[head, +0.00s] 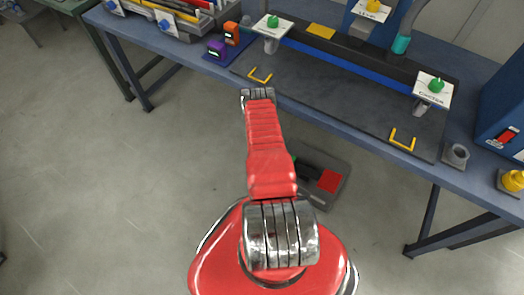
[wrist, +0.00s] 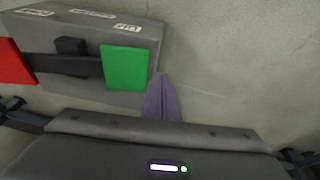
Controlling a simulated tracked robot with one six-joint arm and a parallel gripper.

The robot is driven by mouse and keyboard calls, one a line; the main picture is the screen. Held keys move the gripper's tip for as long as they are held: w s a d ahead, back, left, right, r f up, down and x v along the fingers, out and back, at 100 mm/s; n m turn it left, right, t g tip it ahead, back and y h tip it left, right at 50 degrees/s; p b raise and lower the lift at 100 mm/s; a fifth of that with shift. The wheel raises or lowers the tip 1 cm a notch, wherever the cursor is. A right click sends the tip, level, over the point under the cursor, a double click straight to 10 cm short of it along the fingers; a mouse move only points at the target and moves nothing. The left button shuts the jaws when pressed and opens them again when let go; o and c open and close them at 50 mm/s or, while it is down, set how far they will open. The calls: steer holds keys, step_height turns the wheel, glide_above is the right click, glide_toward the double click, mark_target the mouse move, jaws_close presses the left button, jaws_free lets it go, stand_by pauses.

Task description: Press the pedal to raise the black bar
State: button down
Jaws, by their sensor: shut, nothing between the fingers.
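The foot pedal unit (wrist: 75,90) is a grey box on the floor with a red pad (wrist: 14,62) at left and a green pad (wrist: 125,68) at right. An upside-down label by the green pad seems to read UP. In the head view the red pad (head: 329,181) shows below the bench, and my arm hides most of the green one. My gripper (wrist: 163,85) is shut and empty, its tips just right of the green pad's lower edge. I cannot tell whether they touch the unit. The black bar (head: 345,54) lies along the bench machine above a blue strip.
The blue bench (head: 215,68) spans above the pedal, with legs at left and right. On it are two yellow handles, white plates with green knobs, and small purple and orange blocks (head: 231,33). A blue box (head: 503,115) stands at right. The floor around the pedal is clear.

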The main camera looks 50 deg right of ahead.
steer(key=w+v, duration=0.1)
steer(key=v, duration=0.5)
steer(key=shift+w+a+r, duration=0.15)
steer(key=shift+w+r, duration=0.1)
steer(key=shift+w, duration=0.05)
stand_by(0.4)
